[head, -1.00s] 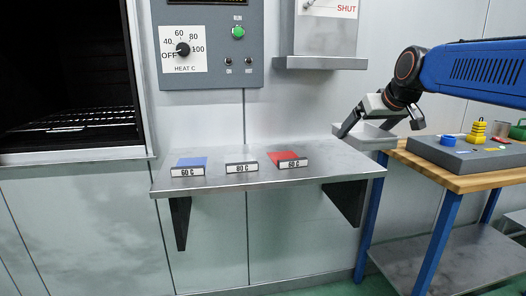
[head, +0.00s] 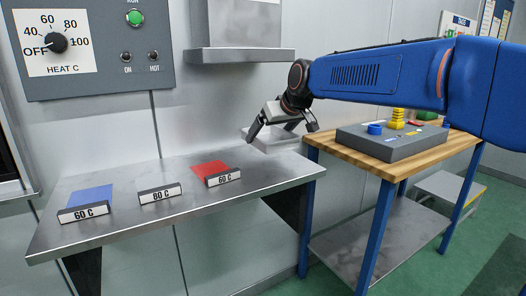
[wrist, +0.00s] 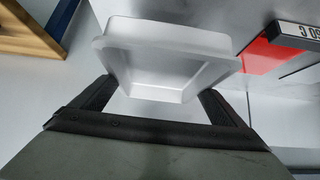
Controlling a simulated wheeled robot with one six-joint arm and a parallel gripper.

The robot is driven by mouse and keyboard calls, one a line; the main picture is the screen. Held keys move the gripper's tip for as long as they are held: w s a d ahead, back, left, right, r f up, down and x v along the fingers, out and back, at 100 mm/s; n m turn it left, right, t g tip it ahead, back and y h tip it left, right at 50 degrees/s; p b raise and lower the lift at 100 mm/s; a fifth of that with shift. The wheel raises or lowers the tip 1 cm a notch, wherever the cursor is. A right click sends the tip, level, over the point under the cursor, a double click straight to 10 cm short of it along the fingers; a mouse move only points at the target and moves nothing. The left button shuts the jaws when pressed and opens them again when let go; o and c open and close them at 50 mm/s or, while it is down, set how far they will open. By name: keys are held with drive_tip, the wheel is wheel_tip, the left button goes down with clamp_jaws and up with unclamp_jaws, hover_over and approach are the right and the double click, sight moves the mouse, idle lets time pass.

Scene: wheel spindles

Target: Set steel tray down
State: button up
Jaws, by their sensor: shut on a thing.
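The steel tray (head: 272,140) is a shallow, pale metal dish. My gripper (head: 281,122) is shut on it and holds it over the right end of the steel shelf (head: 255,181). The tray also shows in the wrist view (wrist: 165,58), between the two dark fingers of my gripper (wrist: 155,100). I cannot tell whether the tray touches the shelf. A red patch (head: 209,169) lies on the shelf to the left of the tray, behind a 60 C label.
A blue patch (head: 91,197) and an 80 C label (head: 160,194) are farther left on the shelf. A wooden bench (head: 372,162) with a grey control box (head: 392,142) stands at the right. A steel hood (head: 240,55) hangs above the shelf.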

sight(270, 159)
drive_tip(key=shift+f, duration=2.6)
drive_tip(key=o, duration=0.9)
drive_tip(key=shift+f, duration=0.15)
drive_tip(key=shift+s+d+r, duration=0.25)
drive_tip(key=shift+r, duration=0.25)
drive_tip(key=v, duration=1.1)
drive_tip(key=shift+s, duration=0.1)
